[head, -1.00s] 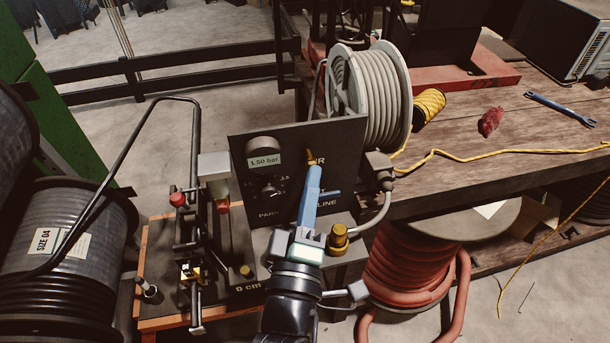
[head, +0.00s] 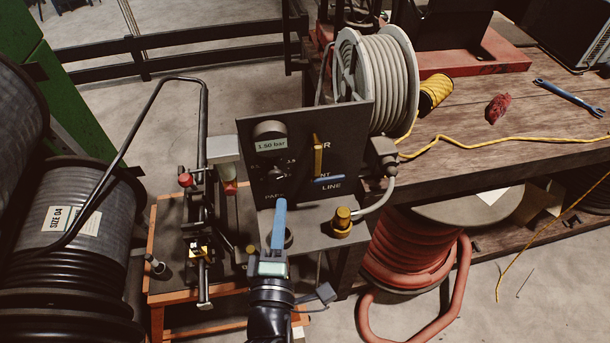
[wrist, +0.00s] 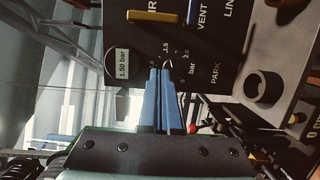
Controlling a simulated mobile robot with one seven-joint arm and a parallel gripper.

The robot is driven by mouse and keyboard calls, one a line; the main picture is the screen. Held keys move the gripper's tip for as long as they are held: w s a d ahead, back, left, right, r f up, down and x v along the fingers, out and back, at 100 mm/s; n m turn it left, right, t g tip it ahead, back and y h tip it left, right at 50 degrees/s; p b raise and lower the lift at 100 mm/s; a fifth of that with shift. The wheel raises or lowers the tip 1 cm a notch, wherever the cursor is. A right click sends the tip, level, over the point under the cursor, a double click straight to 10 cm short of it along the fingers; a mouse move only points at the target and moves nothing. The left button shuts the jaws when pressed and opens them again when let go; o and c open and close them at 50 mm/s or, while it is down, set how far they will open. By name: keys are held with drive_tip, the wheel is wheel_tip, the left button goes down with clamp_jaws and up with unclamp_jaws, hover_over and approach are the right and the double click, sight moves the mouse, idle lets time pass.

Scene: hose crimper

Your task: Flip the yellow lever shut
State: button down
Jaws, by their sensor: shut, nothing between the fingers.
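The yellow lever (head: 318,156) stands upright on the dark control panel (head: 350,125) in the head view. In the wrist view the yellow lever (wrist: 150,18) is at the top, left of a blue lever (wrist: 192,12). My gripper (head: 280,203) has blue fingers, shut and empty, below and left of the yellow lever and apart from it in the head view. In the wrist view the fingertips (wrist: 167,72) overlap the dial area, below the yellow lever.
The blue lever (head: 328,179) lies sideways just below the yellow one. A gauge reads 1.50 bar (head: 271,146). A brass-coloured fitting (head: 342,221) stands on the ledge. A grey hose reel (head: 375,80) is behind the panel, and a crimping rig (head: 200,235) is at the left.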

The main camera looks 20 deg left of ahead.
sight(315, 155)
drive_tip(key=x, duration=0.7)
drive_tip(key=shift+w, duration=0.2)
drive_tip(key=w+d+p, duration=0.1)
drive_tip(key=p, duration=0.1)
drive_tip(key=w+d+p, duration=0.1)
drive_tip(key=d+p, duration=0.1)
drive_tip(key=shift+d, duration=0.15)
